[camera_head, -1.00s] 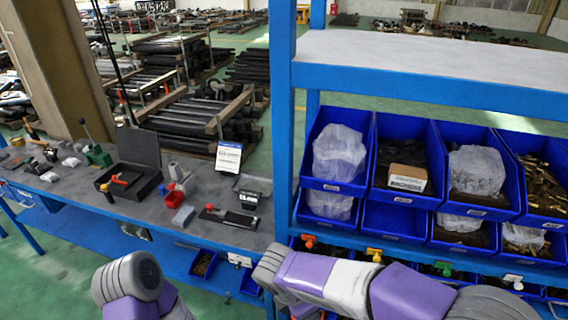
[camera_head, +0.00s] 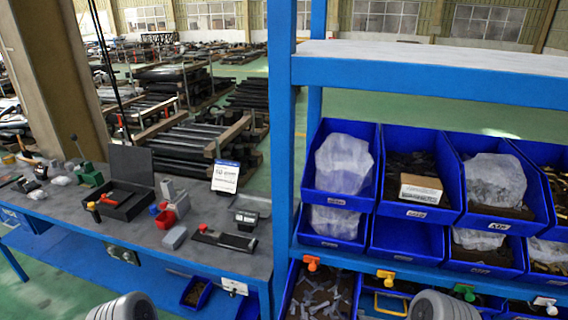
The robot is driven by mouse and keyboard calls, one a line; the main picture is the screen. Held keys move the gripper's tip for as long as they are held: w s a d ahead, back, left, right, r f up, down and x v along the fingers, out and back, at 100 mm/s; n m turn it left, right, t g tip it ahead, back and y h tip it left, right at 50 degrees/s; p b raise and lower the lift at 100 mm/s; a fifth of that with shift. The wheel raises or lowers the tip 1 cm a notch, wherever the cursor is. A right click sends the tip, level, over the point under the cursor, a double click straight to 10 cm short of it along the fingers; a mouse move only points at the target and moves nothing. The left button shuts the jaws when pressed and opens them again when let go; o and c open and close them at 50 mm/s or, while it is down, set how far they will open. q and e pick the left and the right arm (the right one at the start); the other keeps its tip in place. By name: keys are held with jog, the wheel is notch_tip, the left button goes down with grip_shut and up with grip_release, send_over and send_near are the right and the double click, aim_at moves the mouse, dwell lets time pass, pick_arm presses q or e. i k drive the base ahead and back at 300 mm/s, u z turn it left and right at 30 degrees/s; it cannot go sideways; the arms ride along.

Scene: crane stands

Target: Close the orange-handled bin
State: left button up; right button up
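The orange handle (camera_head: 312,263) is at the left end of a row of coloured handles under the blue shelf. Below it is a blue bin (camera_head: 290,290) whose inside shows from above, holding many small pale pieces (camera_head: 320,295). The bin looks open, and its lower part is cut off by the picture's bottom edge. Neither gripper is in view. Only rounded grey parts of my arms show at the bottom edge, one at the left and one in front of the lower bins at the right.
Yellow (camera_head: 386,277), green (camera_head: 464,291) and white (camera_head: 545,305) handles continue the row to the right. A blue post (camera_head: 282,150) stands left of the shelf. Two tiers of blue bins (camera_head: 415,213) sit above. A workbench (camera_head: 140,232) with tools is at the left.

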aim_at(304, 289)
jog(key=u, duration=1.65)
jog(key=k, duration=1.1)
jog(key=z, duration=1.55)
jog(key=i, duration=0.45)
jog(key=u, duration=0.05)
